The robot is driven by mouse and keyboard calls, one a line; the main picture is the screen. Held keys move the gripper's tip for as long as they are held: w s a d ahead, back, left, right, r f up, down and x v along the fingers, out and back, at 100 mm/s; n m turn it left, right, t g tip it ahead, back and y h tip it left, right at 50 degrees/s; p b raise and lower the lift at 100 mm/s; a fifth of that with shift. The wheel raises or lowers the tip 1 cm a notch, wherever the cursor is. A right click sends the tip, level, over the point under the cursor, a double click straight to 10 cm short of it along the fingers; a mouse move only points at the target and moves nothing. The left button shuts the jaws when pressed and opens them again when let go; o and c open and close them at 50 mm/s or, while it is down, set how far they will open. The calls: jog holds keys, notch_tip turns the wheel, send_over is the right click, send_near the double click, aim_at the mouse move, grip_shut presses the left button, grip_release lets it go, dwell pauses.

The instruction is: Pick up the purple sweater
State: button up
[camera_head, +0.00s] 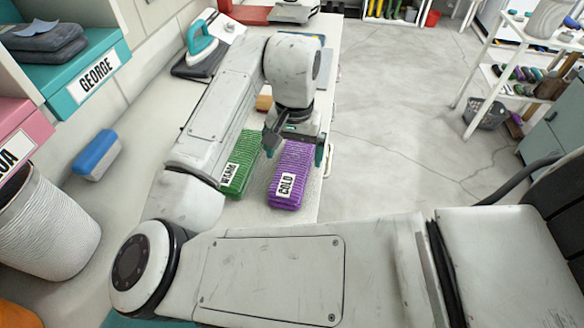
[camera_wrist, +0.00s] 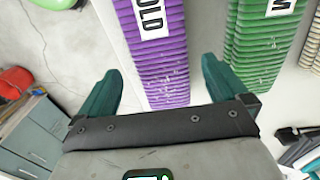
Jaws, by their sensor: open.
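The purple sweater (camera_head: 300,172) is a folded, ribbed block with a white "COLD" label, lying on the white tabletop. My gripper (camera_head: 295,148) is over its far end in the head view, with one finger to each side. In the wrist view the sweater (camera_wrist: 165,72) runs from the top down between the spread green fingers of my gripper (camera_wrist: 158,78). The jaws are open and hold nothing. I cannot tell how high the fingers are above the tabletop. Part of the sweater's far end is hidden by the gripper.
A green folded stack (camera_head: 237,170) with a white label lies close to the left of the sweater. An iron (camera_head: 203,48) stands farther back. The table's right edge is close to the sweater, with open floor (camera_head: 390,130) beyond. A teal "GEORGE" bin (camera_head: 85,75) is at left.

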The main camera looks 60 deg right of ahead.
aim_at(293, 163)
jog(key=f, duration=0.5)
jog(key=shift+a, duration=0.2)
jog(key=shift+c, duration=0.3)
jog(key=shift+r, duration=0.1)
jog(key=c, duration=1.2)
